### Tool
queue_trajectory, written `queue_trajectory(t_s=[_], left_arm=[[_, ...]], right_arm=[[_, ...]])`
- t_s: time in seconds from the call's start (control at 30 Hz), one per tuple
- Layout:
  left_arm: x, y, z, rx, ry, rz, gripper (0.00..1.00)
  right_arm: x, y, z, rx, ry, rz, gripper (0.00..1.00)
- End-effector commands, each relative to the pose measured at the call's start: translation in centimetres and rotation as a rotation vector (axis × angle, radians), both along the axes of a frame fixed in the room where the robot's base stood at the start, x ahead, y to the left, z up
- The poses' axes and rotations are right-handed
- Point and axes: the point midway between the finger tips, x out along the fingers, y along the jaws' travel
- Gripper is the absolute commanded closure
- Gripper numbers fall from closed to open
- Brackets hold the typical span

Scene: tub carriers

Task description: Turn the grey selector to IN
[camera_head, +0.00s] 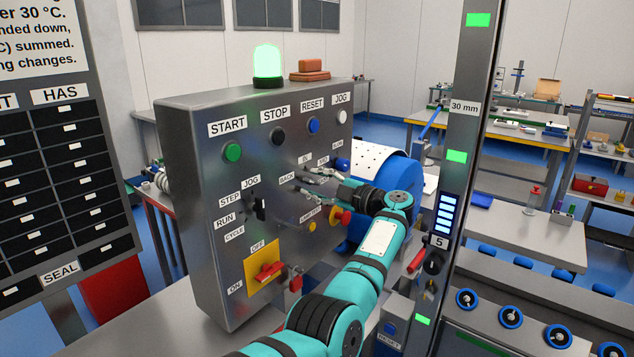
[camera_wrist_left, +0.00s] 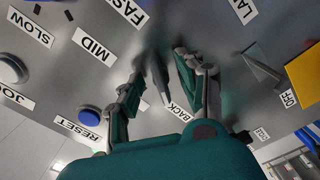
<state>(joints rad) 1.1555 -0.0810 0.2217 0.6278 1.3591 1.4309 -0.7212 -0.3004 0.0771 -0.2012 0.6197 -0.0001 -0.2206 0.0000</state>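The steel control panel (camera_head: 205,180) stands in front of me. My left gripper (camera_head: 318,178) reaches across its face from the right, by the BACK label (camera_head: 287,178). In the left wrist view the gripper (camera_wrist_left: 160,85) is open, with one finger on each side of a narrow grey selector (camera_wrist_left: 158,72). The BACK label (camera_wrist_left: 178,112) lies close to the fingers. I cannot tell whether the fingers touch the selector. No IN label is clearly readable, and the selector's setting is unclear. My right gripper is not in view.
Nearby are a red OFF/ON switch (camera_head: 267,271) on a yellow plate, a black STEP/RUN selector (camera_head: 260,207), a red knob (camera_head: 341,217) and START, STOP, RESET and JOG buttons. A green lamp (camera_head: 268,64) glows on top. A metal post (camera_head: 462,130) stands right of my arm.

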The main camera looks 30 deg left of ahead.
Motion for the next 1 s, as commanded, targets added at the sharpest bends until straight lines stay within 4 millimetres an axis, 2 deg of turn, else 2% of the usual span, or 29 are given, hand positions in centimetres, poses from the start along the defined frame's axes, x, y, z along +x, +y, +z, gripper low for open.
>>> queue_trajectory(t_s=[0.17,0.4,0.47,0.77,1.0], left_arm=[[0.0,0.0,0.0,0.000,0.000,0.000,0.63],[0.0,0.0,0.0,0.000,0.000,0.000,0.94],[0.0,0.0,0.0,0.000,0.000,0.000,1.00],[0.0,0.0,0.0,0.001,0.016,0.000,1.00],[0.0,-0.1,0.2,0.008,0.116,0.000,1.00]], right_arm=[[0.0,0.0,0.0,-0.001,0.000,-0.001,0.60],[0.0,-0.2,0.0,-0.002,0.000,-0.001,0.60],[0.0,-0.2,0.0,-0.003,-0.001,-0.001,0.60],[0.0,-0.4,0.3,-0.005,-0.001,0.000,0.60],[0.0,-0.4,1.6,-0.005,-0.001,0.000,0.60]])
